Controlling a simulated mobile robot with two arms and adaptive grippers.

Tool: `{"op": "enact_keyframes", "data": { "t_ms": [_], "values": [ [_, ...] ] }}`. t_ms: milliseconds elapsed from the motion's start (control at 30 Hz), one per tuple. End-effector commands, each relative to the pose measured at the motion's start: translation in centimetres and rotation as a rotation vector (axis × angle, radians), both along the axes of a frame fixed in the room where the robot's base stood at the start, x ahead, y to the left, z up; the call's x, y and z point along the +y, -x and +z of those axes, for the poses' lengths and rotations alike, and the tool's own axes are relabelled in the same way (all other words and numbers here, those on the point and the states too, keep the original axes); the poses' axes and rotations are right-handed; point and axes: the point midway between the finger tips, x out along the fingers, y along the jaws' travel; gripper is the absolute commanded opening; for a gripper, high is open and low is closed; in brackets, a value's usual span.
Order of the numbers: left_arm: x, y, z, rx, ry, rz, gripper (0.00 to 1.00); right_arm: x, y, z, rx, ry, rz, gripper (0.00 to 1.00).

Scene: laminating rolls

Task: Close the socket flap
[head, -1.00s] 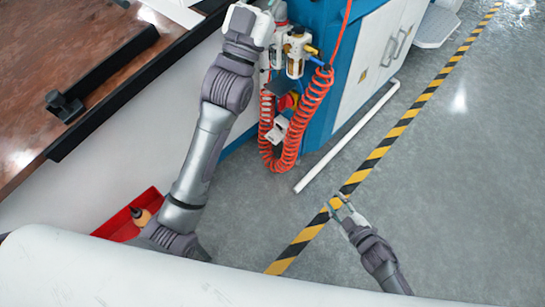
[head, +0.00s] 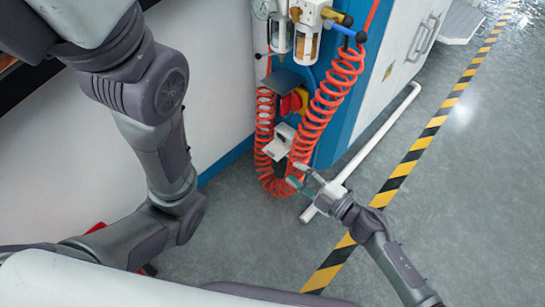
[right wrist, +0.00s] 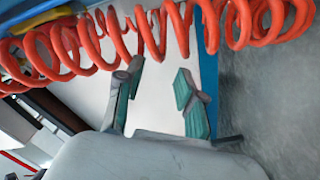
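The white socket (head: 277,148) is low on the side of the blue machine, behind the loop of the red coiled hose. A pale flap-like piece (head: 285,131) stands out at its top and looks raised, but it is too small to be sure. My right gripper (head: 297,176) is just below and right of the socket, close to the hose, with its fingers apart and nothing between them. In the right wrist view its teal-padded fingers (right wrist: 160,88) are spread. The socket cannot be made out there. My left gripper is out of view; only its arm shows.
The red coiled hose (head: 322,110) hangs around the socket and crosses the top of the right wrist view (right wrist: 150,35). A red-and-yellow switch (head: 294,101) and air regulators (head: 307,38) are above the socket.

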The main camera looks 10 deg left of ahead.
Motion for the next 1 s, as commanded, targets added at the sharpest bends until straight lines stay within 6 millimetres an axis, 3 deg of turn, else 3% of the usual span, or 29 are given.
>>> {"op": "enact_keyframes", "data": {
  "t_ms": [33, 200, 433, 867, 1000],
  "values": [
    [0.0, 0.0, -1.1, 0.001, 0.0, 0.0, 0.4, 1.1, -0.7, -0.4, -0.004, -0.003, 0.002, 0.38],
    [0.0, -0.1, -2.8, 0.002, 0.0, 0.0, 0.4, 4.1, -2.7, -0.4, -0.003, -0.002, 0.002, 0.38],
    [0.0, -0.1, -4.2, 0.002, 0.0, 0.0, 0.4, 6.9, -4.6, -0.3, 0.0, -0.001, -0.001, 0.38],
    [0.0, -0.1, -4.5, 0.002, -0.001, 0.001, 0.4, 7.8, -5.2, -0.1, 0.001, 0.0, -0.002, 0.38],
    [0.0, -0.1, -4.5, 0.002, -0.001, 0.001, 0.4, 7.8, -5.2, -0.1, 0.001, 0.0, -0.001, 0.18]
  ]
}}
